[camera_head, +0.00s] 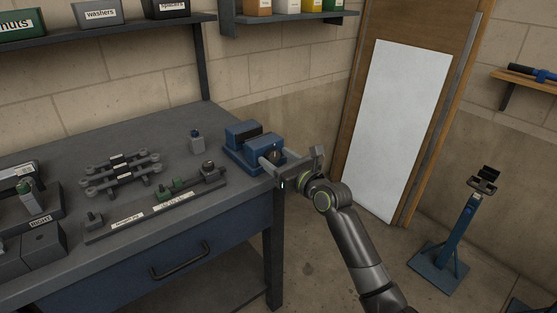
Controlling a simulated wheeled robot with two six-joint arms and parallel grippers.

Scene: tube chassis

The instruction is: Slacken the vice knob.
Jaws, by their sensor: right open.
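The blue vice (240,136) sits at the right end of the grey workbench, with a dark gap between its jaws. My right gripper (289,160) is open at the vice's front right side, just off the bench's edge. One finger reaches close to the vice's front; I cannot tell whether it touches. The vice knob cannot be made out clearly; the gripper and the vice's front overlap there. My left gripper is not in view.
A shelf of bins (103,14) hangs above. A blue stand (458,235) is on the floor at right. Floor between is clear.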

